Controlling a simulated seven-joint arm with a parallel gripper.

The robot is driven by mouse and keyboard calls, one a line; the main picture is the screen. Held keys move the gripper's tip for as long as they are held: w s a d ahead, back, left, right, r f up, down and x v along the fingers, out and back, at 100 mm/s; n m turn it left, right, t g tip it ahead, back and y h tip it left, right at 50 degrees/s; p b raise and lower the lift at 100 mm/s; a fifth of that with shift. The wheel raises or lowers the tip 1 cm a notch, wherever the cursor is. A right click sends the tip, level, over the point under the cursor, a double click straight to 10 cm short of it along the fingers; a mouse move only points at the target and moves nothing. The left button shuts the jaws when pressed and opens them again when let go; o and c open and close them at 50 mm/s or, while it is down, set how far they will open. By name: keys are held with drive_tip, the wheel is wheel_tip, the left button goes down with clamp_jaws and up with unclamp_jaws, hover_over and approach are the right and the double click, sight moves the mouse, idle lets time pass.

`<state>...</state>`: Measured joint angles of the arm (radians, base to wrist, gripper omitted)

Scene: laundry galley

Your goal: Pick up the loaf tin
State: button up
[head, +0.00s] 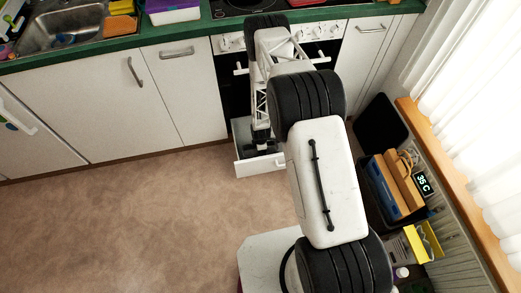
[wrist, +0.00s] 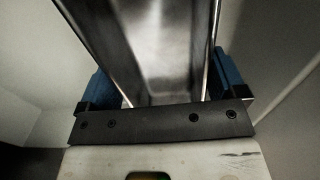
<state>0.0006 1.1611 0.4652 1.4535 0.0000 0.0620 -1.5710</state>
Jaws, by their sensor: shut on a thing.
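The loaf tin (wrist: 155,45) is a shiny grey metal tin with long straight sides, seen from above in the wrist view. Its inside looks empty in the part that shows, and its far end runs out of the picture. My gripper (wrist: 164,88) has one blue pad against each long side and is shut on the tin. In the head view my gripper (head: 262,142) points down at an open drawer (head: 262,167) below the oven. The tin cannot be made out there, as my arm and the drawer front hide it.
Pale drawer walls stand close on both sides in the wrist view. White cabinets (head: 110,110) and a green counter (head: 190,25) run along the back. The brown floor (head: 130,220) at left is clear.

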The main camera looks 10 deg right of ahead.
wheel_tip(320, 180, up, 9)
drive_tip(key=shift+r, duration=0.2)
idle(0.6)
drive_tip(key=shift+w+r, duration=0.1)
drive_tip(key=shift+r, duration=0.05)
idle(0.7)
